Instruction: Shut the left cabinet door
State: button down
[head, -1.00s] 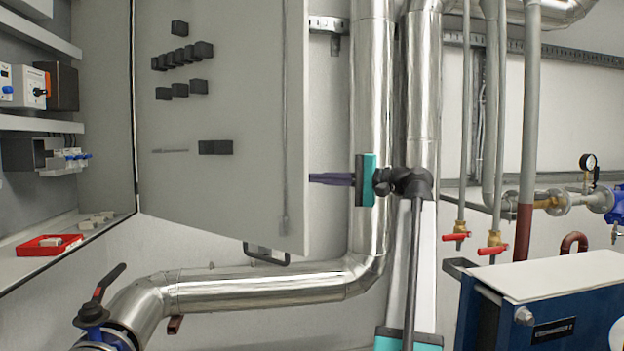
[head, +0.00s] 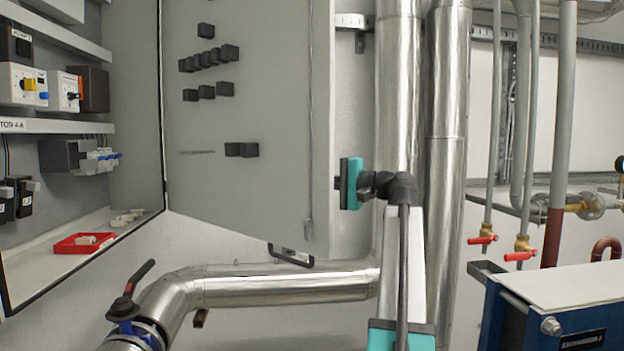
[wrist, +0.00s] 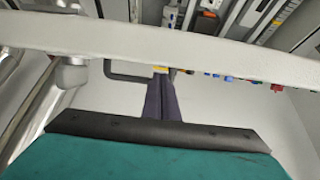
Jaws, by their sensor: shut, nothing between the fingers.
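A grey cabinet door (head: 250,110) stands wide open at the centre left of the head view, its inner face with black fittings toward me. It is hinged at the cabinet's right side. A dark bracket-like handle (head: 290,256) shows below its lower edge. My gripper (head: 338,183) is at the door's free edge, pointing left; its fingers are mostly hidden behind the door. In the wrist view my gripper's dark fingers (wrist: 161,78) are together and empty, close below the pale door edge (wrist: 150,43). I cannot tell whether they touch the door.
The open cabinet (head: 60,210) at left holds devices and a red tray (head: 82,243). Metal pipes (head: 400,90) rise just behind my gripper, and another pipe (head: 285,283) runs below the door. A blue exchanger unit (head: 550,315) stands at lower right.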

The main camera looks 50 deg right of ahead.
jog(key=shift+a, duration=0.5)
